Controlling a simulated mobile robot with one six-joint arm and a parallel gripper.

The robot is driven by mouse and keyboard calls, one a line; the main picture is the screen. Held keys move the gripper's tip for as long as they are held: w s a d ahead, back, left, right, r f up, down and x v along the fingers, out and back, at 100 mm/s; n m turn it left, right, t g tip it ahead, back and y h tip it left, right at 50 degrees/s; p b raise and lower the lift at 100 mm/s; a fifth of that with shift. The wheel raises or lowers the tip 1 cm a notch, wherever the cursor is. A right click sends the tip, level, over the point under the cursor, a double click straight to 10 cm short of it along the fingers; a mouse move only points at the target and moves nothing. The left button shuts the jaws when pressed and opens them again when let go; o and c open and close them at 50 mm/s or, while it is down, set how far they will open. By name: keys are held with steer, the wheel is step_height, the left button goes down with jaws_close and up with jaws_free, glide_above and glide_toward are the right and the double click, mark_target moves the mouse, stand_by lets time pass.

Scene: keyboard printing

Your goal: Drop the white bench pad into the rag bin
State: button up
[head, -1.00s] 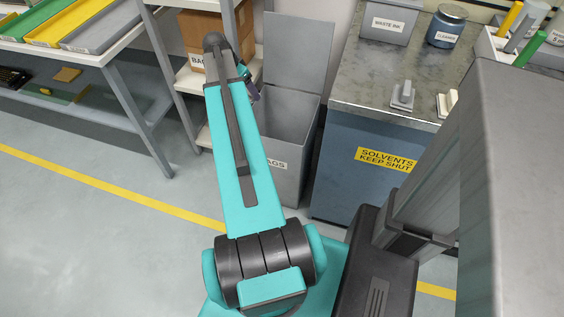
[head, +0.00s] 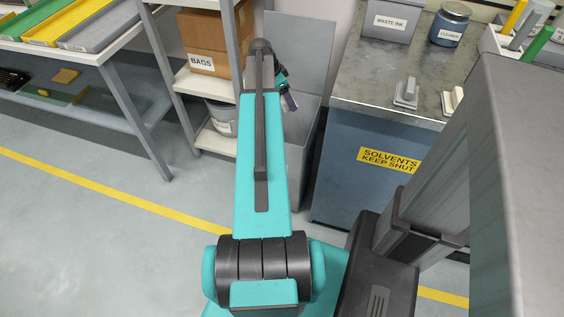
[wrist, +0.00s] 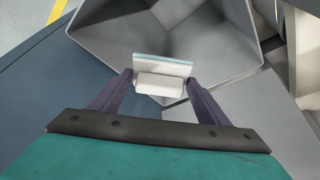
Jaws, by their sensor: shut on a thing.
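My gripper (wrist: 157,82) is shut on a white block-shaped pad (wrist: 160,84) with a thin pale blue-green edge, in the wrist view. The pad sits between the two fingertips, in front of the open mouth of a grey bin (wrist: 215,25). I cannot tell how high it is above the rim. In the head view the grey bin (head: 299,165) stands with its lid (head: 305,45) raised against the wall. My arm hides much of its front and its label. My gripper (head: 290,100) is over the bin there, and the pad cannot be made out.
Right of the bin is a blue solvents cabinet (head: 345,190) with a metal top. A grey handled block (head: 406,94) and a white one (head: 453,101) lie on it, with a waste ink box (head: 388,22) behind. Left is a shelf with a bags box (head: 205,60) and a bucket (head: 222,117).

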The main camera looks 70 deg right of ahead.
steer(key=shift+f, duration=0.15)
steer(key=shift+f+b, duration=1.8)
steer(key=shift+f, duration=1.05)
steer(key=o, duration=1.1)
steer(key=shift+c, duration=0.2)
steer(key=shift+r, duration=0.1)
steer(key=v, duration=1.3)
steer(key=shift+r+p, duration=0.3)
steer(key=shift+p, duration=0.15)
steer(key=shift+w+a, duration=0.15)
